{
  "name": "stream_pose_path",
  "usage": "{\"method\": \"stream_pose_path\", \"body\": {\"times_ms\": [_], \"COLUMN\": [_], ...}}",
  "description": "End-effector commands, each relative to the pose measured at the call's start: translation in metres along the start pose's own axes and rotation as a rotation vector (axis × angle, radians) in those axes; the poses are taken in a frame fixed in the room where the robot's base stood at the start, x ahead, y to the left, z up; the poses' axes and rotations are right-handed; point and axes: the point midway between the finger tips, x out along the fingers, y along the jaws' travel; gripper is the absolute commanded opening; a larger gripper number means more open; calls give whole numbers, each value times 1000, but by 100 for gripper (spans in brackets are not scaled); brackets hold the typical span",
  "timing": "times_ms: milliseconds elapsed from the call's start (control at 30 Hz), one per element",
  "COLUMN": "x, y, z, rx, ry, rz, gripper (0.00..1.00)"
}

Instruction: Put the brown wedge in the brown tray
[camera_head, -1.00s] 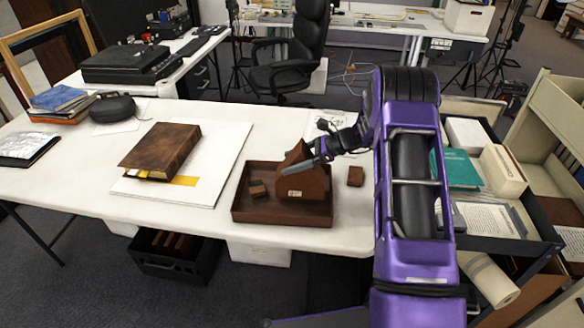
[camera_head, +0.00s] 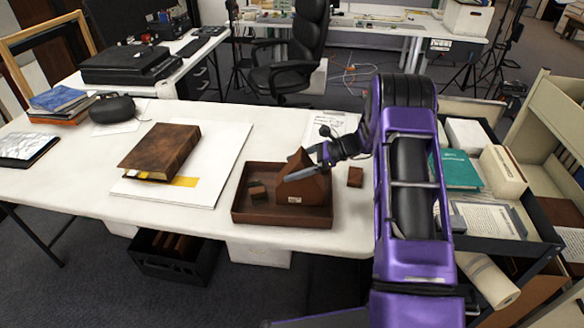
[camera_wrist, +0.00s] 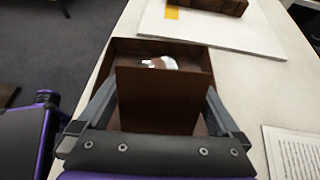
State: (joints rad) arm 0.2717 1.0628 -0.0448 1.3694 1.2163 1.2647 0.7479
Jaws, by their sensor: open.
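The brown wedge (camera_head: 306,192) is a large, dark brown block with a peaked top and a small pale label. It stands upright in the right part of the shallow brown tray (camera_head: 240,216). My gripper (camera_head: 290,176) is at the wedge from the right, with one grey finger across its labelled face. In the wrist view, the fingers of my gripper (camera_wrist: 160,90) are spread on either side of the wedge (camera_wrist: 160,102). Whether they touch it I cannot tell. The tray (camera_wrist: 196,56) shows around and beyond the wedge.
A small brown block (camera_head: 257,190) lies in the tray's left part, and another (camera_head: 355,177) on the table to the right. A thick brown book (camera_head: 162,151) lies on a white board (camera_head: 214,168) at left. A loaded cart (camera_head: 535,222) stands at right.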

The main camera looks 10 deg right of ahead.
Motion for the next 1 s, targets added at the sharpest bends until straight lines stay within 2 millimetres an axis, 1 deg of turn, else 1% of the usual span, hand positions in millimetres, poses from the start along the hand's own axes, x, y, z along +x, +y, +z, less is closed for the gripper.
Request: {"method": "stream_pose_path", "body": {"times_ms": [33,300,400,500,600,700,1000], "x": [-11,-70,-88,-101,-108,-111,-111], "y": [-1,-1,-1,0,0,0,0], "z": [-1,-1,-1,-1,-1,-1,-1], "rx": [1,-1,1,1,0,0,1], "ry": [0,1,1,1,1,1,1], "rz": [-5,-6,-5,-3,-2,-2,-1], "gripper": [100,100,100,100,100,100,100]}}
